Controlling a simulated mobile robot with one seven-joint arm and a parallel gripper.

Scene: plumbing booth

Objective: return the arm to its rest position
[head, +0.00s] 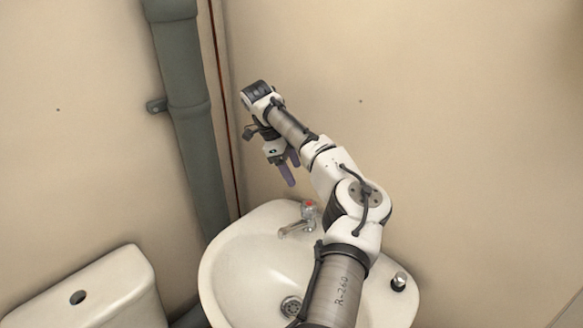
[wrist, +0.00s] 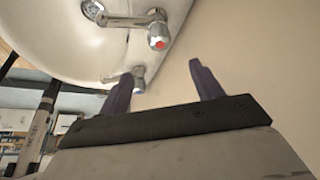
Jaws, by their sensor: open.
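My gripper (head: 288,170) hangs above the back of the white sink in the head view, with its purple fingers pointing down. In the wrist view my gripper (wrist: 162,85) shows its two purple fingers spread apart with nothing between them. The tap (head: 297,226) with a red mark on top stands on the sink's back rim, below and a little right of the fingers. The tap also shows in the wrist view (wrist: 130,21). My arm reaches over the right side of the sink and hides part of it.
The sink (head: 222,262) has a drain (head: 291,306) and a small metal fitting (head: 398,282) on its right rim. A toilet cistern (head: 110,285) is at lower left. A grey pipe (head: 185,100) runs down near the wall corner. The wall area at right is clear.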

